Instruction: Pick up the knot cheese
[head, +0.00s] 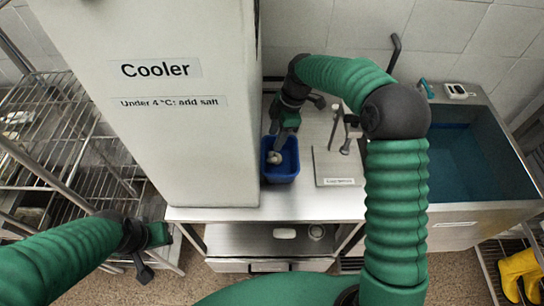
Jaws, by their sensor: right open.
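A small pale rounded piece, which looks like the knot cheese (274,158), lies in the blue basket (282,178) on the steel table beside the cooler. My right gripper (279,140) reaches down over the back of the basket, just behind the pale piece. It is open; I cannot tell whether a finger touches the piece. My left gripper (152,250) hangs at the lower left, in front of the cooler and away from the basket. Its fingers are too unclear to read.
The white cooler (160,140) stands close on the basket's left. A board (338,167) lies to its right on the steel table (300,203). A sink with blue water (470,165) is farther right. Wire racks (60,140) stand at left. Yellow boots (519,274) are at lower right.

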